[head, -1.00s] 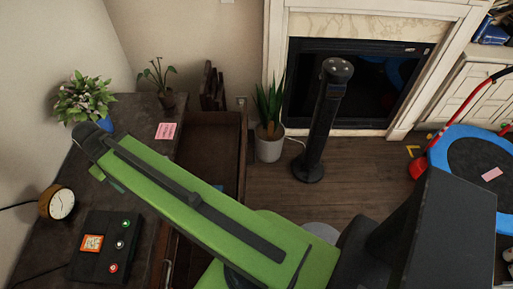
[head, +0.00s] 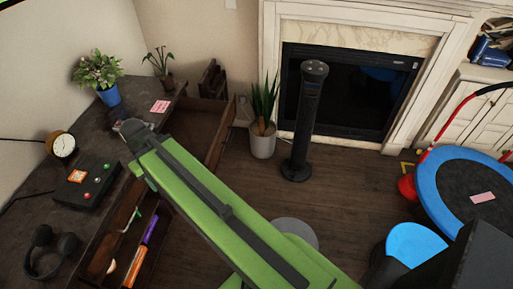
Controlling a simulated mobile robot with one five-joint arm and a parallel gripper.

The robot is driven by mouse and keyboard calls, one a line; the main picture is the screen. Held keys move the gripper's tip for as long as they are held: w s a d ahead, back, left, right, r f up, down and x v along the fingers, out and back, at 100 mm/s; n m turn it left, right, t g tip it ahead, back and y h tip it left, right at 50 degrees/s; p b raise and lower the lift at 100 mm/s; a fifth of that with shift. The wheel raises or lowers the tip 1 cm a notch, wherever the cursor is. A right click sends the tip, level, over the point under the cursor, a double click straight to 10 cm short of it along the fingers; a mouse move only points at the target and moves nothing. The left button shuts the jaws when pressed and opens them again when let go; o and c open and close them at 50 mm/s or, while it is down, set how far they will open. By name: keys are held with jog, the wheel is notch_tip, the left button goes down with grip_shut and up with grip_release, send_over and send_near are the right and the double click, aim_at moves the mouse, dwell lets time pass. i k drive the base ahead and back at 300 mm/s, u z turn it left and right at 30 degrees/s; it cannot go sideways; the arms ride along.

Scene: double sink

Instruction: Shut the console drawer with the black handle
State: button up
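The dark console (head: 95,135) runs along the left wall. Its far drawer (head: 222,132) stands open, and the inside looks mostly empty. A nearer drawer (head: 150,258) is also open and holds several items, among them an orange one and a purple one. No black handle can be made out on either drawer front. My green arm reaches from the lower right towards the console. My gripper (head: 130,128) is at its end, over the console edge between the two drawers. Its fingers are too small and covered to tell open from shut.
On the console are a potted plant (head: 108,94), a clock (head: 62,146), a black box with buttons (head: 86,183), headphones (head: 50,252) and a pink note (head: 160,106). A floor plant (head: 263,140) and a black tower (head: 305,125) stand beyond the far drawer. Wooden floor lies between.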

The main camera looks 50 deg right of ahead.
aim_at(203, 127)
jog(key=u, duration=0.05)
jog(key=k, duration=0.6)
jog(key=z, duration=0.9)
jog(key=i, duration=1)
jog(key=u, duration=0.65)
jog(key=k, duration=0.7)
jog(key=u, duration=0.7)
jog(key=i, duration=0.95)
jog(key=z, duration=0.05)
